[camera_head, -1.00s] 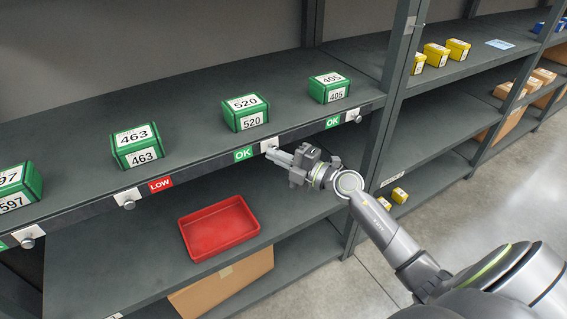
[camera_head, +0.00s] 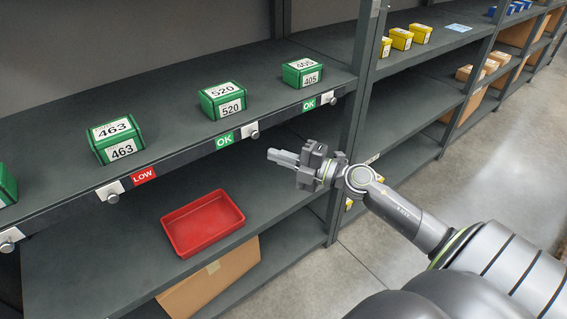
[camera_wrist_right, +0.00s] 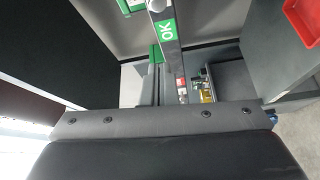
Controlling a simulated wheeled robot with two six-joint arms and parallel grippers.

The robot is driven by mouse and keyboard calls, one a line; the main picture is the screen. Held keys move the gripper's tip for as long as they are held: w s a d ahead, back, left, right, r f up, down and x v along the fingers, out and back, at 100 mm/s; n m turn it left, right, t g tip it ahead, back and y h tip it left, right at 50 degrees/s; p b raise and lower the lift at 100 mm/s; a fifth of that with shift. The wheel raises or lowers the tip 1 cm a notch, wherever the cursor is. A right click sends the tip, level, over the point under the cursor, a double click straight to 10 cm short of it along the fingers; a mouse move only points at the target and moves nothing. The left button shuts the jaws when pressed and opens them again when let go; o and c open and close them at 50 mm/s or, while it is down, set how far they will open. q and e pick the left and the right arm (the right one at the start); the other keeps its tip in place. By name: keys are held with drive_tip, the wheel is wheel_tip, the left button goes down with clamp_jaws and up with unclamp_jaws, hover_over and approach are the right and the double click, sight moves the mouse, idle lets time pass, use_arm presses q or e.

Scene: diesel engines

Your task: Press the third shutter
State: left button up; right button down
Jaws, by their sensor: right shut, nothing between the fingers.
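Label windows with white plates and round silver knobs line the shelf's front edge. Third from the left in the head view is a green OK label (camera_head: 224,140) below the green box 520 (camera_head: 223,100), with its knob (camera_head: 252,133) to the right. My right gripper (camera_head: 281,156) is shut and empty, apart from this knob, lower and to its right. The right wrist view shows an OK label (camera_wrist_right: 167,29) with a knob (camera_wrist_right: 158,5) beside it. My left gripper is not in view.
A red LOW label (camera_head: 143,176) sits below box 463 (camera_head: 116,139). Another OK label (camera_head: 309,104) and knob (camera_head: 329,98) sit below box 405 (camera_head: 303,73). A red tray (camera_head: 202,222) lies on the lower shelf. A dark post (camera_head: 360,95) stands right of the gripper.

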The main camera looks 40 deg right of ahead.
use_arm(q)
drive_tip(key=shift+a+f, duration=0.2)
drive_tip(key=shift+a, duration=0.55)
use_arm(e)
drive_tip(key=shift+s+d+f, duration=0.15)
drive_tip(key=shift+s+d, duration=0.25)
drive_tip(key=shift+a, duration=0.1)
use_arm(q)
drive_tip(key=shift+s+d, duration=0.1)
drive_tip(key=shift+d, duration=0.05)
